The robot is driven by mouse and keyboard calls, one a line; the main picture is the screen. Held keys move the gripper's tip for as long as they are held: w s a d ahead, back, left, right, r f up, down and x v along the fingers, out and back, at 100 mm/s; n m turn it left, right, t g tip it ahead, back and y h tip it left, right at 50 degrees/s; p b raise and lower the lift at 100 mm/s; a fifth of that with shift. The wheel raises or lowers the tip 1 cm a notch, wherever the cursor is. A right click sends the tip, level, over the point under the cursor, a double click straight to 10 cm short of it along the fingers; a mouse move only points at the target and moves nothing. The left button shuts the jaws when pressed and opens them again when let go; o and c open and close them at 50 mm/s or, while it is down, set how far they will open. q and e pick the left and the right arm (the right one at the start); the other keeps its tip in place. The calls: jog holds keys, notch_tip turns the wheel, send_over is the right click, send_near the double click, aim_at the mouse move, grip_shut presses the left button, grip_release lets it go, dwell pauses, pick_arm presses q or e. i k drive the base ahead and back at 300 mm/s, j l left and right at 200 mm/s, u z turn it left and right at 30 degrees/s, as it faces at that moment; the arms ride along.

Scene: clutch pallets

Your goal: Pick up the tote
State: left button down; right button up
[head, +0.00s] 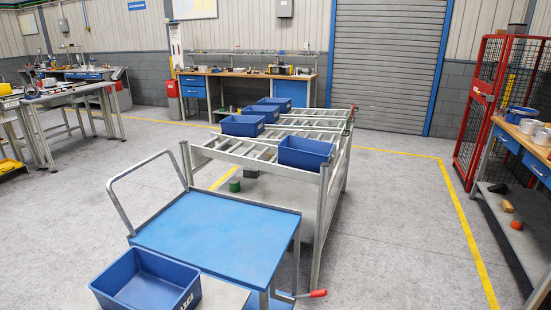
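A blue open tote (147,279) is nearest, at the bottom left of the head view. It looks empty, has white lettering on its right side, and sits on a pale grey surface (228,292); its lower edge is cut off by the frame. Another blue tote (304,153) sits at the right near end of a grey roller rack (240,158). More blue totes stand farther back on the rack, one at its left (243,125) and others behind it (268,112). Neither of my grippers is in view.
A blue-topped cart (215,232) with a tubular handle stands between the nearest tote and the rack. A workbench (535,140) and red cage (490,100) are at right. Other benches stand at left and back. Grey floor (400,230) is clear right of the rack.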

aim_at(301, 153)
jog(key=u, duration=1.5)
jog(key=l+u, duration=0.55)
jog(key=l, duration=0.15)
jog(key=k+l, duration=0.1)
jog(key=l, duration=1.75)
jog(key=k+l, duration=0.15)
jog(key=l, duration=1.7)
jog(key=k, duration=0.05)
